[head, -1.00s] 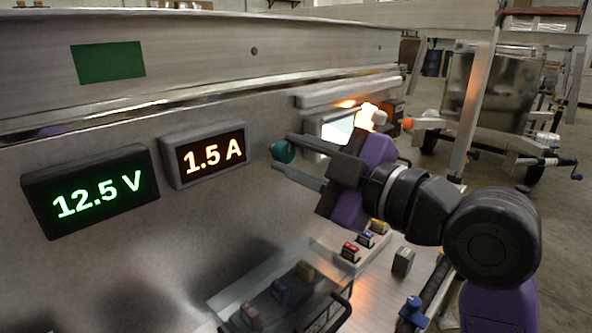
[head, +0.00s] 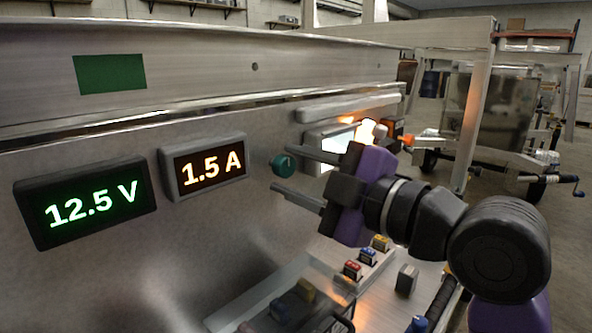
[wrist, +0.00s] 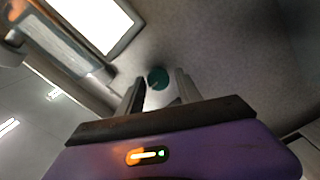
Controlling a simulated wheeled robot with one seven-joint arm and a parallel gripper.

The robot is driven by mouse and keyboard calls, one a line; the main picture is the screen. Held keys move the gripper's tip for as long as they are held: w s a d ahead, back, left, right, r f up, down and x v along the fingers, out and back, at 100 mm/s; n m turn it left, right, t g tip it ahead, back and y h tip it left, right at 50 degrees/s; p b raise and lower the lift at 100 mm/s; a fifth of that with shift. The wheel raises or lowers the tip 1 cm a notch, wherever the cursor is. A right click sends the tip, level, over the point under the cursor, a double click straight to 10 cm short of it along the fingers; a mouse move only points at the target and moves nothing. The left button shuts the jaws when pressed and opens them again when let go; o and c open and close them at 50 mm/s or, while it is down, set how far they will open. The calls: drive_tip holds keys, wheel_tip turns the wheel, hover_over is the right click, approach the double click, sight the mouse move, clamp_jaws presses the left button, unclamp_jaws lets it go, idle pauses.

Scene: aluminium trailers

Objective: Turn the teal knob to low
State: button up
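The teal knob (head: 285,164) is a small round dial on the metal panel, right of the amber display. In the wrist view the teal knob (wrist: 158,78) lies just beyond and between the fingertips, with a light pointer mark on its face. My gripper (head: 291,172) is open, one finger above the other in the head view, with the knob clear of the fingers. It also shows open in the wrist view (wrist: 160,84). No low marking can be read near the knob.
A green display (head: 86,211) reads 12.5 V and an amber display (head: 203,166) reads 1.5 A. A lit white panel (head: 331,139) is behind my gripper. Below are coloured switches (head: 366,255) and a clear cover (head: 262,305). Another trailer (head: 500,110) stands at right.

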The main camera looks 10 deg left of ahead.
drive_tip(key=shift+o, duration=0.4)
drive_tip(key=shift+r, duration=0.1)
drive_tip(key=shift+s+d, duration=0.1)
drive_tip(key=shift+d, duration=0.1)
drive_tip(key=p+v, duration=0.1)
drive_tip(key=v, duration=0.6)
drive_tip(key=shift+s, duration=0.15)
drive_tip(key=shift+d, duration=0.15)
